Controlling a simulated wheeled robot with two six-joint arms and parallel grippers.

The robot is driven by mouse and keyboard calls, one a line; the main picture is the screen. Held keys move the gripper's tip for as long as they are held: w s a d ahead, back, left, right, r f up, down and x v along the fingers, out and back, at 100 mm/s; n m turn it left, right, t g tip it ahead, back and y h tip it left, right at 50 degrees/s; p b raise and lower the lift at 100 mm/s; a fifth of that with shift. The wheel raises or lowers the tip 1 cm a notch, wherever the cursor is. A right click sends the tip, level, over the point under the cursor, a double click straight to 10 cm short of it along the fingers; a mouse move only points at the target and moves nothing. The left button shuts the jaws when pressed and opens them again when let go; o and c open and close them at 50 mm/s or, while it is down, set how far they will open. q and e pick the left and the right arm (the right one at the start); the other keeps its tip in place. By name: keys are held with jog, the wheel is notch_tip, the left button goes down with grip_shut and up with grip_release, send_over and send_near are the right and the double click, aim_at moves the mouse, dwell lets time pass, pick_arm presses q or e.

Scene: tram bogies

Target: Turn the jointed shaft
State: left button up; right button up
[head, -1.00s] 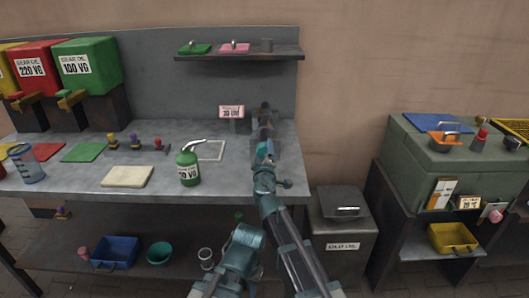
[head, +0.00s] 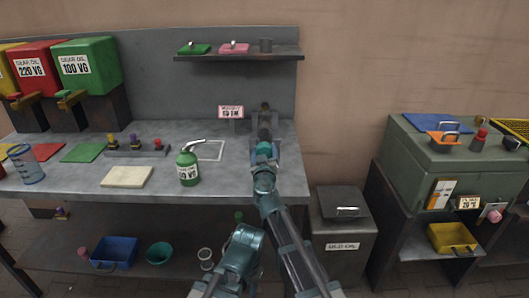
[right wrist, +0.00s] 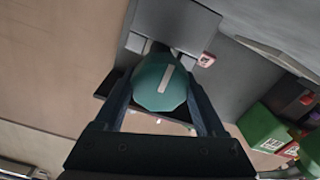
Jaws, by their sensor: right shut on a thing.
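The jointed shaft shows as a dark upright piece (head: 264,118) at the bench's right end, mostly hidden behind my right gripper. In the right wrist view its near end is a teal faceted knob (right wrist: 160,85) with a pale stripe tilted to the right. My right gripper (head: 264,148) is shut on this knob, with one finger on each side of it. A grey block (right wrist: 175,22) stands behind the knob. A small sign with a pink edge (head: 231,112) stands just left of the shaft; its print is too small to read surely. My left gripper is not in view.
A green bottle (head: 188,168) with a bent spout stands left of my right arm, near a white-outlined square (head: 211,150). A shelf (head: 240,57) hangs above. A dark lidded bin (head: 343,225) stands right of the bench (head: 240,187).

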jog(key=shift+s, duration=0.1)
dwell(0.3)
jog(key=o, duration=1.3)
